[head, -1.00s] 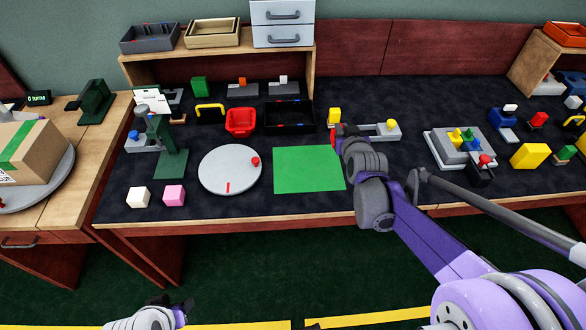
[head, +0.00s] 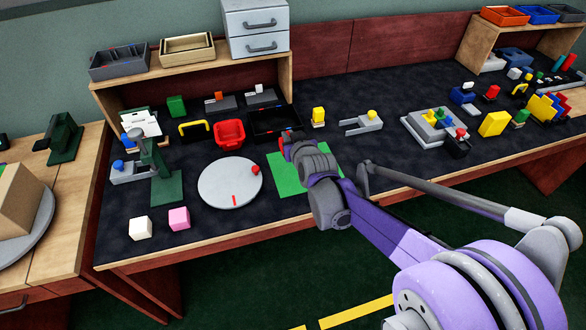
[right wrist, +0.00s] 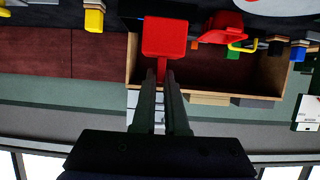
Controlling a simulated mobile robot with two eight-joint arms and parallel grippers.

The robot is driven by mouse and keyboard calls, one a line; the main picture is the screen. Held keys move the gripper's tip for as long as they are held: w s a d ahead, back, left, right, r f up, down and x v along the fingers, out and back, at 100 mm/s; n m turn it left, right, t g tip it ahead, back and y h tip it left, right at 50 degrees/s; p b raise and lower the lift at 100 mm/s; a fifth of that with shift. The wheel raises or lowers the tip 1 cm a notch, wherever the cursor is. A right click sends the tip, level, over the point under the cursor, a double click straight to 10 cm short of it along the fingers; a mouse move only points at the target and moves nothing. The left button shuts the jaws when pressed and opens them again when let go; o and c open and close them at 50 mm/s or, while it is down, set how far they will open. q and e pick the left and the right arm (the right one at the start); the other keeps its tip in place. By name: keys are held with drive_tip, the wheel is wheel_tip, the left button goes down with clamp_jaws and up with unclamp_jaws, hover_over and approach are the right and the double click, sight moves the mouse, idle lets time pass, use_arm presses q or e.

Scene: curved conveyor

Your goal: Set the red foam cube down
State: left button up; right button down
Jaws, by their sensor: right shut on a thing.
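The red foam cube (right wrist: 165,37) is at the tips of my right gripper (right wrist: 161,78) in the right wrist view. The two dark fingers are shut on its narrow red part. In the head view my right gripper (head: 288,142) is over the far part of the green mat (head: 284,181). Only a sliver of red shows there beside the wrist. The wrist hides much of the mat, and the cube's height above the table cannot be told. My left gripper is not in view.
A round grey turntable (head: 225,188) with a red knob lies left of the mat. A red bin (head: 229,132) and a black tray (head: 262,123) stand behind. White (head: 140,228) and pink (head: 179,218) cubes sit near the front edge. A grey fixture (head: 363,122) is at right.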

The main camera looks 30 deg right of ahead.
wheel_tip(320, 180, down, 6)
drive_tip(key=shift+d+r+b, duration=0.1)
drive_tip(key=shift+d+b, duration=0.05)
drive_tip(key=shift+b, duration=0.55)
drive_tip(key=shift+f+b, duration=0.5)
drive_tip(key=shift+f, duration=1.5)
drive_tip(key=shift+f, duration=0.2)
drive_tip(key=c, duration=0.9)
unclamp_jaws()
drive_tip(key=shift+c, duration=0.2)
drive_tip(key=shift+r, duration=0.2)
